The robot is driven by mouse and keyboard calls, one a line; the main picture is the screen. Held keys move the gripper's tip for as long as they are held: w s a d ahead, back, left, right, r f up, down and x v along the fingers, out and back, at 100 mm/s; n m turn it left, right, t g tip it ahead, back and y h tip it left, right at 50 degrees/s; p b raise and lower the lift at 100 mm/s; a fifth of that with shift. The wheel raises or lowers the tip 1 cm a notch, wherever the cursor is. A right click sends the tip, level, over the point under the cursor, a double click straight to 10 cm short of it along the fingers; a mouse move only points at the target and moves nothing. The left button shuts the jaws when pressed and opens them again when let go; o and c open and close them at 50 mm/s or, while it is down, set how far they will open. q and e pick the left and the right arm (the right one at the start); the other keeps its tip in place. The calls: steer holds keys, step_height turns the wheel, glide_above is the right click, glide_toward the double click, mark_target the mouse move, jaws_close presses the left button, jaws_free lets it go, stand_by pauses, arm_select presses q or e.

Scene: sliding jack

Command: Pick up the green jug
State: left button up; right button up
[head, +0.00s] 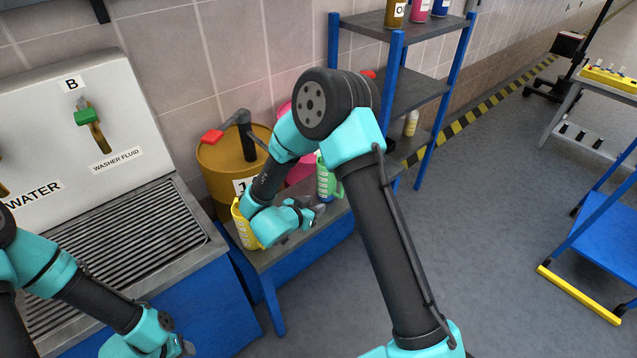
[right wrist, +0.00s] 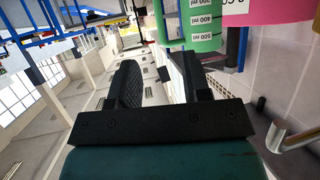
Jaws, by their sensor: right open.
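The green jug (head: 325,183) stands on the low blue-framed bench, partly hidden behind my right arm in the head view. In the right wrist view the green jug (right wrist: 203,42) shows at the top, with white volume labels on its side. My right gripper (head: 318,211) is beside the jug's lower part in the head view. In the right wrist view its two black fingers (right wrist: 160,75) are apart, with nothing seen between them; contact with the jug cannot be told. My left gripper (head: 185,348) is at the bottom edge, partly cut off, its jaws unclear.
A yellow jug (head: 245,228) stands at the bench's left end, close to my right forearm. A yellow drum (head: 215,165) and a pink container (head: 300,170) are behind. A blue-posted shelf (head: 397,95) stands to the right. The floor (head: 480,230) right of the bench is clear.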

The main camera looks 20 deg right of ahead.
steer(key=shift+a+r, duration=0.2)
steer(key=shift+r, duration=0.05)
steer(key=shift+d, duration=0.1)
steer(key=x, duration=1.2)
steer(key=shift+d, duration=0.15)
steer(key=shift+x, duration=2.55)
steer(key=shift+d+r, duration=0.1)
steer(key=shift+c, duration=0.2)
jaws_close()
